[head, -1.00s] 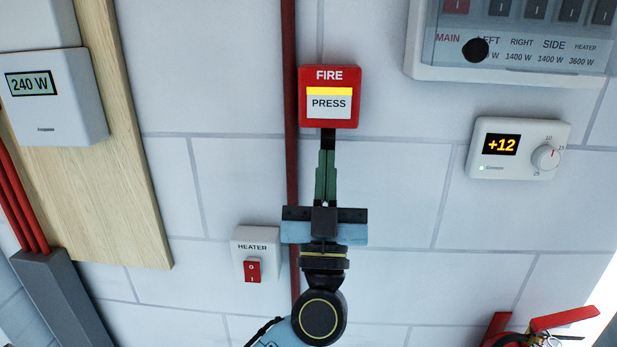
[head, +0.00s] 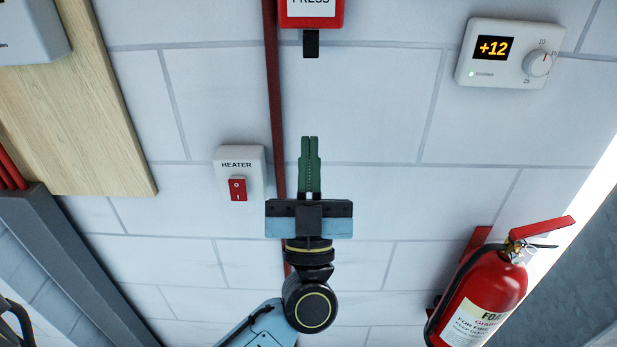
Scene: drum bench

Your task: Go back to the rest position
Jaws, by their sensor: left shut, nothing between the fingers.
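My left gripper (head: 309,140) is in the middle of the head view, pointing up in the picture. Its two green fingers are together with nothing between them. It appears in front of the white block wall, below the red fire call box (head: 311,12), and a clear gap shows between the fingertips and the box. Only the lower part of the box is in view, with a black tab (head: 311,44) under it. My right gripper is not in view.
A heater switch (head: 239,175) is on the wall left of my gripper. A thermostat (head: 511,53) reading +12 is at upper right. A red fire extinguisher (head: 482,295) hangs at lower right. A dark red pipe (head: 275,110) runs behind the gripper. A wooden board (head: 90,120) is at left.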

